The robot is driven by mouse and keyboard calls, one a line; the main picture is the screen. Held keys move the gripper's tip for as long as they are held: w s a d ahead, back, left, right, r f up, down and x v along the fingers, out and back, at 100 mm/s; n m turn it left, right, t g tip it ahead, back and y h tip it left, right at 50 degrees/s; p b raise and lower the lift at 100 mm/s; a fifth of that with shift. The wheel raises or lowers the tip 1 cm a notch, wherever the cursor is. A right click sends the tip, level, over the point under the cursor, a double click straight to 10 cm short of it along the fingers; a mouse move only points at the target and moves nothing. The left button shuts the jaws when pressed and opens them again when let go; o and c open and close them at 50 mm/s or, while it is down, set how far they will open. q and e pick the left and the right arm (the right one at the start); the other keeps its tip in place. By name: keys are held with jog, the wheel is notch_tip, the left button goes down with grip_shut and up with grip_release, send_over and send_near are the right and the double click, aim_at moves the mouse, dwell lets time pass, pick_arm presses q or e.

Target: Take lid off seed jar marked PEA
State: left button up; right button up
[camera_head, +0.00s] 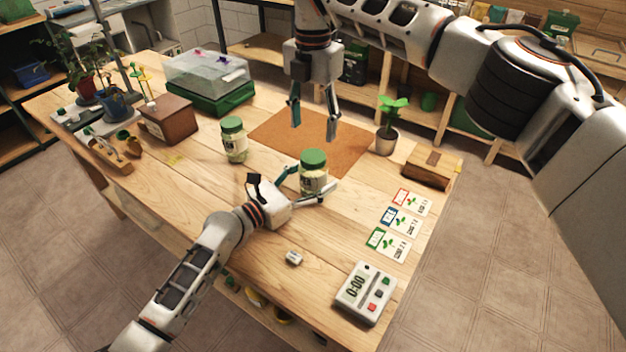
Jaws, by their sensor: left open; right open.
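Two glass jars with green lids stand upright on the wooden table. The nearer jar (313,182) has its lid (313,158) on. My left gripper (310,184) is open, with its fingers on either side of this jar's body; I cannot tell if they touch it. The other jar (235,146) stands further left, also with its lid (231,124) on. The jar labels are too small to read, so I cannot tell which is marked PEA. My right gripper (314,122) is open and empty, pointing down above the brown mat, behind the nearer jar.
A brown mat (270,128) lies behind the jars. A potted seedling (387,138), a wooden box (428,168) and several seed cards (402,222) are to the right. A timer (365,292) and a small white object (293,257) are in front. A green propagator (222,100) stands back left.

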aim_at(313, 156)
pick_arm(q)
grip_shut()
pick_arm(e)
jog(key=m, duration=1.7)
jog(key=shift+m, duration=0.3)
jog(key=shift+f, duration=0.35)
notch_tip(313, 156, down, 7)
jog(key=shift+f, duration=0.15)
